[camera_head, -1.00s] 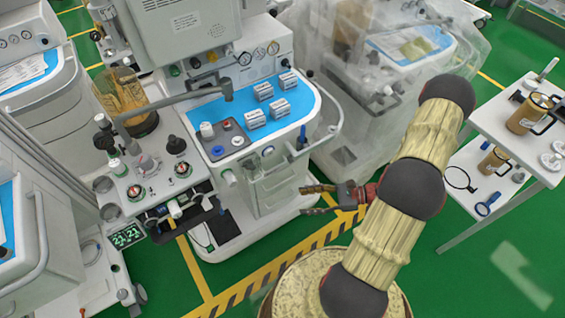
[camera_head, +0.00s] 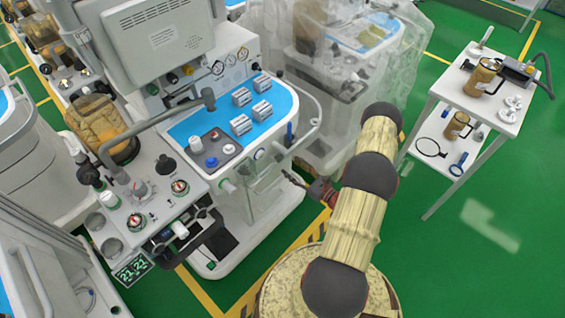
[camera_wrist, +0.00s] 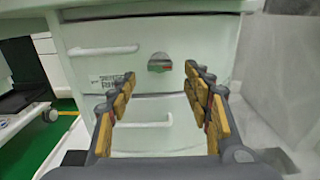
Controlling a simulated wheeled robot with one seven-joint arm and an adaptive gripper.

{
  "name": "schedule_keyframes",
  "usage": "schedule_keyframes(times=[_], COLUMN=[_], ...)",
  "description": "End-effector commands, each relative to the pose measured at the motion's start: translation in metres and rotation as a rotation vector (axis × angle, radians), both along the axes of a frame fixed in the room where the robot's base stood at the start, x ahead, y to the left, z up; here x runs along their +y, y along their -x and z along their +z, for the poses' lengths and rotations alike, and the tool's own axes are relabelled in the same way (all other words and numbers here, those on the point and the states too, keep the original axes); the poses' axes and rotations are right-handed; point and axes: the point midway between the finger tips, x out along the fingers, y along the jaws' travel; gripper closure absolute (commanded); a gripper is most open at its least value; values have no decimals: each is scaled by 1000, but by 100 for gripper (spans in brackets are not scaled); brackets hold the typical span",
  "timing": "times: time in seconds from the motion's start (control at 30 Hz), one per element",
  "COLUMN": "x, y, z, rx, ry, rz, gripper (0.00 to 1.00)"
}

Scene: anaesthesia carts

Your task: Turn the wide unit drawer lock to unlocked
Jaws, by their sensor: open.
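The drawer lock (camera_wrist: 160,63) is a small round fitting with a red and green mark, set in the upper pale green drawer front (camera_wrist: 120,63), right of its handle. I cannot read its setting for certain. My gripper (camera_wrist: 160,84) is open and empty, its yellow-padded fingers on either side of the lock's line of sight. The fingertips appear short of the drawer front, with nothing between them. In the head view my gripper (camera_head: 292,179) is beside the drawer unit (camera_head: 262,190); the lock cannot be made out there.
The drawer unit is under a blue-topped work surface (camera_head: 205,118) with several small boxes. A plastic-covered machine (camera_head: 340,75) stands close behind on the right. A white side table (camera_head: 470,100) stands at the far right. Green floor (camera_head: 480,240) is open at lower right.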

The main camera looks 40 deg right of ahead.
Motion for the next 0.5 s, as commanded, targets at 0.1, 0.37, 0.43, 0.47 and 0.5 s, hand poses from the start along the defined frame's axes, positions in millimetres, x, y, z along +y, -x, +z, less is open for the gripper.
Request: schedule_keyframes(times=[0.1,0.37,0.43,0.47,0.5], x=[3,5,5,5,5], y=[-20,-50,-54,-55,-56], z=[-2,-1,-1,-1,-1], rx=[0,0,0,1,1], ry=[1,0,0,-1,-1], rz=[4,3,2,2,1], gripper=[50,50,50,50,50])
